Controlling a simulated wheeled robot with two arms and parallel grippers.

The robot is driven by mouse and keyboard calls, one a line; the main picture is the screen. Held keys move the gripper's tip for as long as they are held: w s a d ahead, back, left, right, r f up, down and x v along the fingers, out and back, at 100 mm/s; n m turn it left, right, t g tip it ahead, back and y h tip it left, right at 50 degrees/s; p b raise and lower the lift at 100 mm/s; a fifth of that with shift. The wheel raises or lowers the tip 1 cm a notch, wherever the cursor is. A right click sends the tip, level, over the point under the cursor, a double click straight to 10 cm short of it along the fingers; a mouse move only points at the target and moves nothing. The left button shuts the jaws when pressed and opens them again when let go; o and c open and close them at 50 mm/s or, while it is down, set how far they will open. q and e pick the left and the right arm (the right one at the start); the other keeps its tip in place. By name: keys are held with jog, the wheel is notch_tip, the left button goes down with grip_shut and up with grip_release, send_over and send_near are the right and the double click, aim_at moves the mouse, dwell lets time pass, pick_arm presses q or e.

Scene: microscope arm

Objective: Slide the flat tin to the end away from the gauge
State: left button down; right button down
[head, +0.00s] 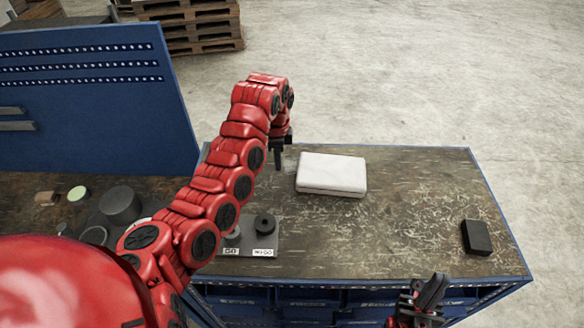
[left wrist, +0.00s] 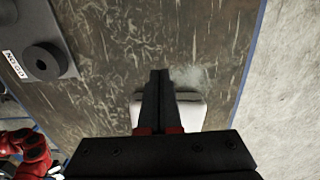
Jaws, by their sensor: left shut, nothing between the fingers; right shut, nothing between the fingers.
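The flat tin (head: 331,175) is a white closed box lying flat on the worn bench top, near its far edge. My left gripper (head: 278,165) is shut and empty, pointing down just left of the tin; I cannot tell whether it touches. In the left wrist view, its shut fingers (left wrist: 160,75) cover the middle of the tin (left wrist: 193,113). The gauge (head: 262,227) is a grey plate with dark round parts and white labels, left of the tin and nearer the front; it also shows in the left wrist view (left wrist: 70,70). My right gripper (head: 430,295) is shut and empty at the front edge.
A small black box (head: 477,237) stands near the bench's right end. The bench top (head: 410,190) between tin and black box is clear. A blue perforated panel (head: 90,100) rises at the left, with round pieces before it. Pallets (head: 195,25) stand on the floor behind.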

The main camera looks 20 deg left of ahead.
aim_at(292, 178)
pick_arm(q)
notch_tip(292, 178, down, 3)
jog(key=shift+d+f, duration=0.1)
jog(key=shift+d, duration=0.05)
jog(key=shift+d+f, duration=0.2)
jog(key=shift+d, duration=0.05)
jog(key=shift+w+d+r+p, duration=0.1)
jog(key=shift+w+d+p, duration=0.15)
jog(key=shift+d+p, duration=0.35)
jog(key=shift+w+d+r+p, duration=0.1)
jog(key=shift+w+d+p, duration=0.1)
jog(key=shift+d+p, duration=0.35)
jog(key=shift+d+f, duration=0.2)
jog(key=shift+d, duration=0.15)
jog(key=shift+w, duration=0.1)
